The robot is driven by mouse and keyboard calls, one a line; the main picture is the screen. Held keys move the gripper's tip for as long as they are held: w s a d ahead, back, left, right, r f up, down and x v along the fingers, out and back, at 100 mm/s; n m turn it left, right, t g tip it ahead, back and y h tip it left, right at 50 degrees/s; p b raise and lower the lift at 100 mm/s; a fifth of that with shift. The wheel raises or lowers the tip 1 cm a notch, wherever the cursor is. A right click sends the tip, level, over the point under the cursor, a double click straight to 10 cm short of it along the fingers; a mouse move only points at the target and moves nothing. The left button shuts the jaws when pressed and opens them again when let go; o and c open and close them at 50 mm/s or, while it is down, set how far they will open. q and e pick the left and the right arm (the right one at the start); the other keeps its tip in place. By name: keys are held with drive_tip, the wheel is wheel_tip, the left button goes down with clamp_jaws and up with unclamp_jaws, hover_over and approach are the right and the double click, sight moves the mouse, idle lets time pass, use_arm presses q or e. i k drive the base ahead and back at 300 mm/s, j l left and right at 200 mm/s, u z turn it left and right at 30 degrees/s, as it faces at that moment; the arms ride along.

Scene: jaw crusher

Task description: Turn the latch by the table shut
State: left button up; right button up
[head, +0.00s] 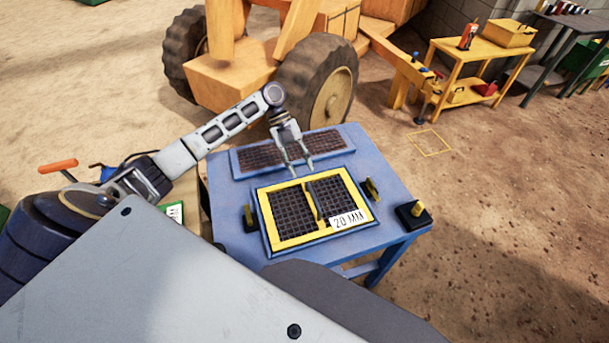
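My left gripper (302,172) reaches in from the left and points down over the blue table (395,175), at the back edge of a yellow-framed mesh screen (292,240). Its two fingers are apart with nothing between them. Small black and yellow latch-like pieces stand at the screen's left side (249,216) and right side (371,189). A black block with a yellow knob (417,209) sits at the table's right corner. I cannot tell which of these is the latch, or whether it is shut. My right gripper is not in view.
The screen has a "20 MM" label (347,220). A second mesh panel (328,142) lies behind it. An orange-handled lever (58,166) is at the left. A wheeled orange machine (230,75) stands close behind the table. A yellow bench (462,68) is at the back right. Open dirt lies right.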

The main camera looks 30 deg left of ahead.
sight(246, 207)
drive_tip(key=k+l, duration=1.15)
drive_tip(key=k, duration=0.15)
